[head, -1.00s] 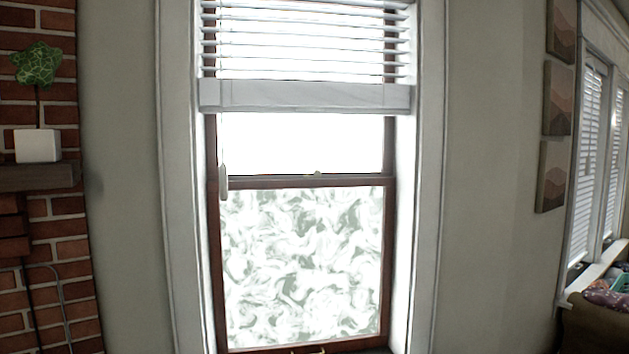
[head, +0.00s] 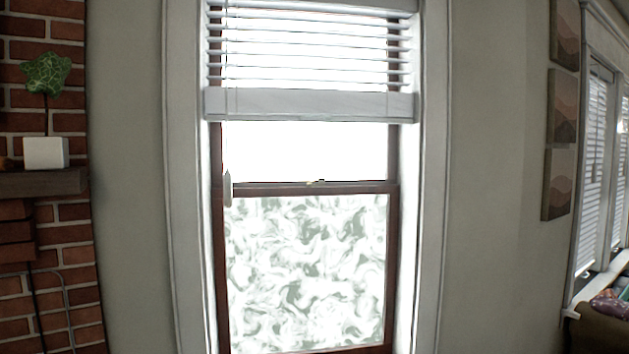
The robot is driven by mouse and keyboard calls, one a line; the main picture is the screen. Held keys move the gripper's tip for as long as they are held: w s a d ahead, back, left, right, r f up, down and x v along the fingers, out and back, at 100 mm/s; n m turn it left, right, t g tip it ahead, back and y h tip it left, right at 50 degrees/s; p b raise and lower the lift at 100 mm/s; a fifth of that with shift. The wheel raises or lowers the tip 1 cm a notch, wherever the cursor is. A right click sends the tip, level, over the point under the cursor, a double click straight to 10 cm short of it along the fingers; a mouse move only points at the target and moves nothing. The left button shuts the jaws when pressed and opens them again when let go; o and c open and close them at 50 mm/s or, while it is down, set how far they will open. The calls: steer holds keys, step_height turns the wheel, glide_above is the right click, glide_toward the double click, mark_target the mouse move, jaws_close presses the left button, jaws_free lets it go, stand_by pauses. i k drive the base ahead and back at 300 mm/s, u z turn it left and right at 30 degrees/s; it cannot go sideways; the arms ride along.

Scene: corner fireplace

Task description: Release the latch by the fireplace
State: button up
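A sash window (head: 306,190) with a dark brown frame stands straight ahead in the head view, just right of the brick fireplace (head: 60,240). A small pale latch (head: 316,182) sits on the meeting rail, near the middle of the window. It is too small to tell its exact position. The lower pane (head: 305,270) has a swirled white and green-grey pattern. The upper pane (head: 305,152) is bright white. My gripper is not in view.
White blinds (head: 310,104) cover the window's top, with a cord pull (head: 228,187) hanging at the left. A wooden mantel (head: 40,182) holds a white plant pot (head: 45,153). A sofa (head: 605,325) stands at the lower right. Three pictures (head: 561,118) hang right.

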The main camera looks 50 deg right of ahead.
mark_target(321, 181)
steer(key=u, duration=0.25)
steer(key=k, duration=0.15)
steer(key=u, duration=1.3)
steer(key=k, duration=1.35)
steer(key=z, duration=1.6)
